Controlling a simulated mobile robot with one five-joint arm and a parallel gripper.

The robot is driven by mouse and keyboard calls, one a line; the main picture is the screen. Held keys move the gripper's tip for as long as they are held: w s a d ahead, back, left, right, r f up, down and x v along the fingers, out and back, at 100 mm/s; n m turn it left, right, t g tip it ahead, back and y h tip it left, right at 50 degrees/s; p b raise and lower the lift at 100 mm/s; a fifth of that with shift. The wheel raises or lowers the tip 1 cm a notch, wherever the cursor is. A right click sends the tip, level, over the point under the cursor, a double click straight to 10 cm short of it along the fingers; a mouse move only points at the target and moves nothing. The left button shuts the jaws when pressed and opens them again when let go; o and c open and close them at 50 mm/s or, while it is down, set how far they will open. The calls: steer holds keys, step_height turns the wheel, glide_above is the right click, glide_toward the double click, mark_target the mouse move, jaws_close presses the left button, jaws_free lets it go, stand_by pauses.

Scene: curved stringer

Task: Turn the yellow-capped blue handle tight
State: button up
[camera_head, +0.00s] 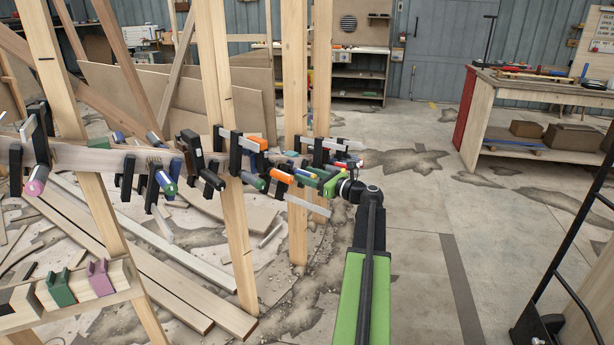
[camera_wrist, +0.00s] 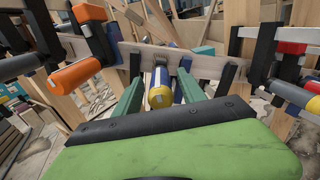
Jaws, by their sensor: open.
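The yellow-capped blue handle (camera_wrist: 159,90) is in the middle of the wrist view, its yellow end facing me. It belongs to a clamp on a curved wooden strip (camera_wrist: 218,67). My gripper (camera_wrist: 160,88) is open, with one green finger on each side of the handle in the picture. Gaps show between the handle and both fingers; I cannot tell how deep it sits between them. In the head view my gripper (camera_head: 318,180) reaches into the row of clamps, where the handle is hard to make out.
Wooden posts (camera_head: 295,120) rise beside the clamps. Open floor (camera_head: 420,220) lies to the right of my arm.

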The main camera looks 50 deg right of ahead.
steer(key=s+d, duration=0.2)
steer(key=s, duration=1.5)
steer(key=shift+w+d, duration=0.1)
